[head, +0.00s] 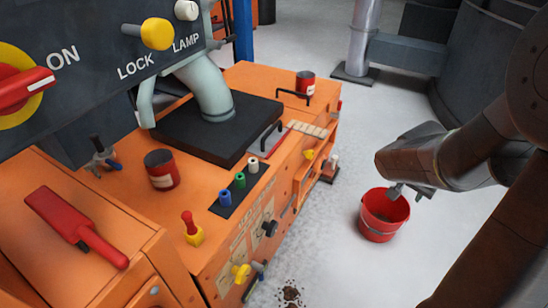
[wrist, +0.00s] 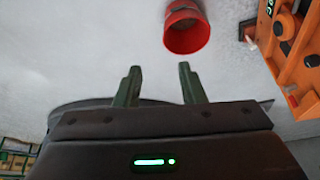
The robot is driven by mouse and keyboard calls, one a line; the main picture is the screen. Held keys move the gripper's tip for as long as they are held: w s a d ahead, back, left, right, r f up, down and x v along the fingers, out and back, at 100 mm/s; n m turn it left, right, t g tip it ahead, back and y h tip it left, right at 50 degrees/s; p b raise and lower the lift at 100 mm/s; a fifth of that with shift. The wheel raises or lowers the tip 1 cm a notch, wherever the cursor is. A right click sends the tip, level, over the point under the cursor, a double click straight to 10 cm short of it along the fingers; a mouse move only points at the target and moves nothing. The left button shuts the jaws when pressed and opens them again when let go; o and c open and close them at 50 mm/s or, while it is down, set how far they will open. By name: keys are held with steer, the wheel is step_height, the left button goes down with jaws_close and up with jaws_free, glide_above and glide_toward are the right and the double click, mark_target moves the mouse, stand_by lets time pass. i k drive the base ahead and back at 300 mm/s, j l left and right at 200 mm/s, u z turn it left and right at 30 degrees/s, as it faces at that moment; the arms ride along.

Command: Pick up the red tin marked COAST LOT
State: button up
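Two red tins with pale labels stand on the orange machine. One red tin (head: 162,170) is on the near deck, left of the black plate. The other red tin (head: 305,83) is at the far corner, beside a black handle. Both labels are too small to read, so I cannot tell which is marked COAST LOT. My gripper (head: 411,190) is out to the right of the machine, above the floor near a red bucket and well away from both tins. In the wrist view my gripper (wrist: 160,84) has its fingers apart with nothing between them.
The red bucket (head: 384,217) stands on the floor; it also shows in the wrist view (wrist: 187,28). The dark control panel (head: 110,60) and pale pipe (head: 207,88) overhang the orange deck (head: 125,190). Blue, green and white cylinders stand near the deck's edge.

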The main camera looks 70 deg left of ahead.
mark_target(163, 170)
steer(key=j+u, duration=0.1)
steer(key=u, duration=0.35)
steer(key=i+u, duration=0.15)
steer(key=u, duration=0.3)
steer(key=i+j+u, duration=0.1)
steer(key=u, duration=0.35)
steer(key=i+u, duration=0.1)
steer(key=u, duration=0.35)
steer(key=i+u, duration=0.15)
steer(key=u, duration=0.2)
steer(key=i+u, duration=0.15)
steer(key=u, duration=0.25)
steer(key=i+u, duration=0.1)
steer(key=u, duration=0.25)
